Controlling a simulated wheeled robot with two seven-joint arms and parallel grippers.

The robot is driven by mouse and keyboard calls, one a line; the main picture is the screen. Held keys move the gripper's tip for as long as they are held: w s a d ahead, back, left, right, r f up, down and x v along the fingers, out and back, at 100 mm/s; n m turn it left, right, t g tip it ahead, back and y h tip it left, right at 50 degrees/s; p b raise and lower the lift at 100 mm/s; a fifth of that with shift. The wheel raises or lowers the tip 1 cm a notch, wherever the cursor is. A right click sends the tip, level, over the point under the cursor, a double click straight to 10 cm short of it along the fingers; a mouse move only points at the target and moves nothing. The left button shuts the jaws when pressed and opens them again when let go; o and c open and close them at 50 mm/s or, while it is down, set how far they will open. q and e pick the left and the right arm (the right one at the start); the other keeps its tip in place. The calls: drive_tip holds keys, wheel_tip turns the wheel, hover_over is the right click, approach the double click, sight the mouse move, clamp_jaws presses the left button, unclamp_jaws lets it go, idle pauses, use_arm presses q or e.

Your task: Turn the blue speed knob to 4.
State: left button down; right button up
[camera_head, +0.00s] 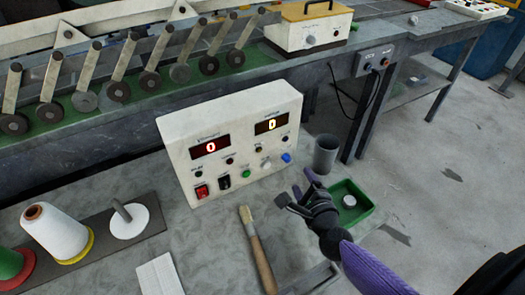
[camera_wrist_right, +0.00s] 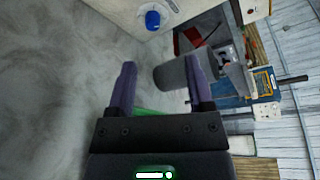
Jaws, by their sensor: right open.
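The blue speed knob (camera_head: 286,157) is at the lower right of the front of a white control box (camera_head: 232,100). The box has a red display and a yellow display, each reading 0. The knob also shows near the top of the right wrist view (camera_wrist_right: 152,20); its pointer setting is too small to read. My right gripper (camera_head: 298,196) is open and empty, in front of and below the knob, apart from it. Its two purple fingers (camera_wrist_right: 158,82) show in the right wrist view with nothing between them. My left gripper is not in view.
A grey cup (camera_head: 326,154) stands right of the box, close to my right gripper. A green tray (camera_head: 352,203) with a small white round item lies beside my right arm. A brush (camera_head: 258,250) lies in front of the box. Thread spools (camera_head: 56,232) stand at the left.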

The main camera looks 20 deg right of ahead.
sight(288, 161)
drive_tip(key=shift+f+m, duration=0.35)
drive_tip(key=shift+m, duration=0.15)
drive_tip(key=b+x, duration=0.1)
drive_tip(key=x, duration=0.2)
drive_tip(key=b+x, duration=0.1)
drive_tip(key=x, duration=0.2)
drive_tip(key=b+x, duration=0.1)
drive_tip(key=x, duration=0.2)
drive_tip(key=shift+s+f+b, duration=0.1)
drive_tip(key=shift+f+b, duration=0.2)
drive_tip(key=shift+f, duration=0.1)
drive_tip(key=shift+w+g, duration=0.3)
drive_tip(key=shift+w, duration=0.05)
drive_tip(key=shift+r, duration=0.1)
clamp_jaws()
